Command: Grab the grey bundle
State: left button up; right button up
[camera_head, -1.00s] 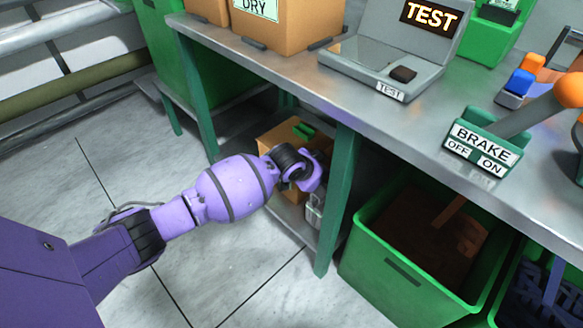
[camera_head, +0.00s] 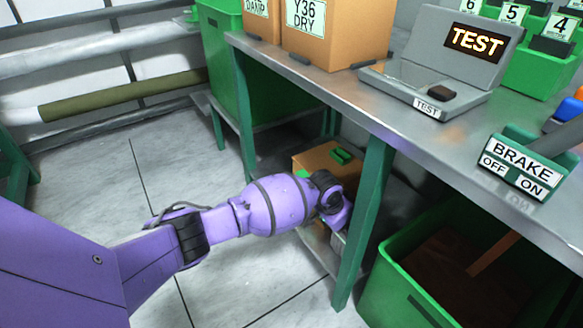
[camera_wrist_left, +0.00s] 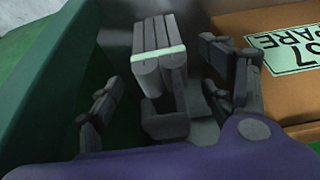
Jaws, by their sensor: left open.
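The grey bundle (camera_wrist_left: 158,50) is several grey strips held by a pale green band. It stands upright in the left wrist view, its lower part at a dark grey holder-like piece (camera_wrist_left: 166,122). My left gripper (camera_wrist_left: 158,88) is open, with one finger to the left of the bundle and the others to the right. No finger visibly touches it. In the head view my left arm (camera_head: 275,205) reaches under the table to the low shelf; its fingers are hidden there. My right gripper is not in view.
A brown box (camera_wrist_left: 290,85) labelled SPARE is close right of the fingers, and also shows on the shelf (camera_head: 318,160). A green wall (camera_wrist_left: 50,75) is on the left. The green table leg (camera_head: 365,215) stands right beside the arm. A green bin (camera_head: 400,270) is further right.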

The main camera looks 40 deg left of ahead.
pick_arm(q)
jog(key=b+x, duration=0.1)
jog(key=x, duration=0.1)
jog(key=b+x, duration=0.1)
jog(key=x, duration=0.1)
jog(key=shift+w+d+b, duration=0.1)
jog(key=shift+w+b, duration=0.25)
jog(key=shift+w, duration=0.05)
jog(key=shift+r, duration=0.15)
jog(key=shift+s, duration=0.1)
jog(key=c, duration=1.3)
